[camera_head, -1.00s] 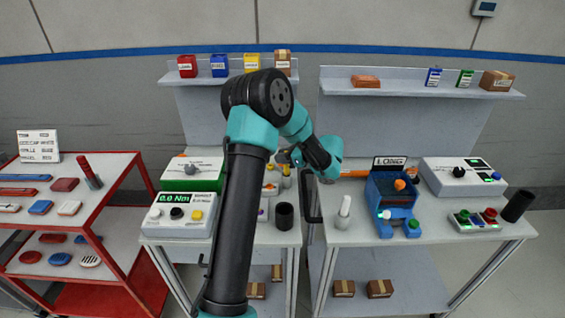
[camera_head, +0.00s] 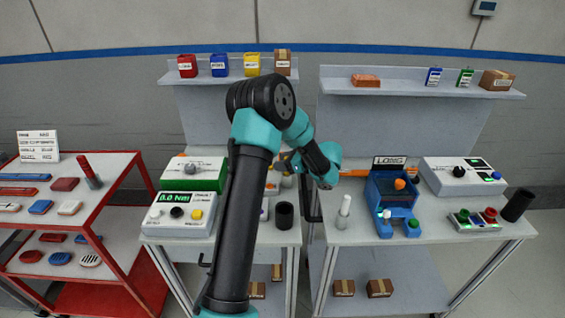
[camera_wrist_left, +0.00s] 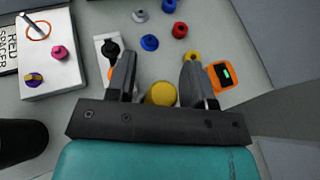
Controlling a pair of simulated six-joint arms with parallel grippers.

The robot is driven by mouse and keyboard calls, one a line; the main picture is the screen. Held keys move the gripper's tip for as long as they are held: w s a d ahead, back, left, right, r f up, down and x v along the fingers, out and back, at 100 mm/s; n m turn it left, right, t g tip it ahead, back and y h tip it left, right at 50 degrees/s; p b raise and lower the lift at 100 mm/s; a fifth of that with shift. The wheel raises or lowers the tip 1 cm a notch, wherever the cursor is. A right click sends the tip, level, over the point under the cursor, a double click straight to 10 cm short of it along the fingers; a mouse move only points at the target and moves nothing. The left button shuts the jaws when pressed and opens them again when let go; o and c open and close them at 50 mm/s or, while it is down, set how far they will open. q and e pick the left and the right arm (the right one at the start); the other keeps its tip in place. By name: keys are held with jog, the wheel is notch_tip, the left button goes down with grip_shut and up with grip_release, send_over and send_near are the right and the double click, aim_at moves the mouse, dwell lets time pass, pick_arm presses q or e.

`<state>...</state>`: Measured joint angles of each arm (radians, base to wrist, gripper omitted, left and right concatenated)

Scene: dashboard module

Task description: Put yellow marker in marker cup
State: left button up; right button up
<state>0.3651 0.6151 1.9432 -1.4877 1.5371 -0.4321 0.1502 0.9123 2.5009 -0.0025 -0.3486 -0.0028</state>
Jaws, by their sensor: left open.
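A round yellow top (camera_wrist_left: 160,93), which looks like the yellow marker seen end-on, lies between the fingers of my left gripper (camera_wrist_left: 158,80) in the left wrist view. The fingers are apart, with a gap on each side of it. In the head view my left gripper (camera_head: 288,163) is over the back of the middle bench, partly hidden by my arm. A black cup (camera_head: 284,215), likely the marker cup, stands upright near that bench's front right; a dark cylinder (camera_wrist_left: 22,140) at lower left of the wrist view looks like it. My right gripper is not in view.
Close to the gripper are an orange device (camera_wrist_left: 222,76) with a green display, a small yellow piece (camera_wrist_left: 192,58), a blue knob (camera_wrist_left: 149,42) and a white box (camera_wrist_left: 48,52) with pegs. A white-tipped post (camera_head: 343,212) and a blue stand (camera_head: 391,200) are on the right bench.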

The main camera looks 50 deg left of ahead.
pick_arm(q)
jog(key=shift+r, duration=0.1)
jog(key=v, duration=1.2)
jog(key=shift+r, duration=0.1)
jog(key=shift+d, duration=0.1)
dwell(0.3)
